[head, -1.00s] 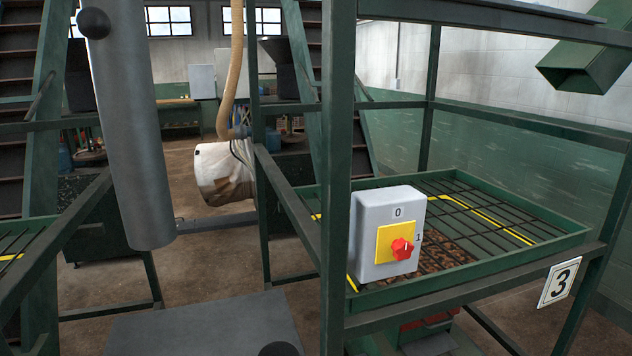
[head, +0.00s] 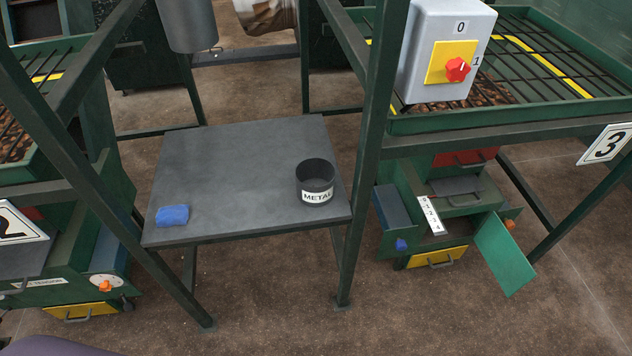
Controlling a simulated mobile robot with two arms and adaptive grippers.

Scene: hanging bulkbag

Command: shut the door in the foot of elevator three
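The foot of elevator three (head: 405,220) is a green box under the frame that bears the number 3 plate (head: 607,145). Its door (head: 504,254) is a flat green panel standing open, swung outward at the right of the box's front. The front opening shows a white strip with dark marks (head: 432,215). A blue knob (head: 401,245) sits at the left of the front and an orange knob (head: 510,224) at the right, by the door. A yellow drawer front with a handle (head: 437,258) is below. Neither of my grippers is in view.
A grey table (head: 235,160) stands left of the foot, with a blue cloth (head: 172,215) and a dark tub marked METAL (head: 316,182). A green post (head: 372,150) rises between them. A switch box (head: 442,45) sits above. Brown floor (head: 400,310) in front is clear.

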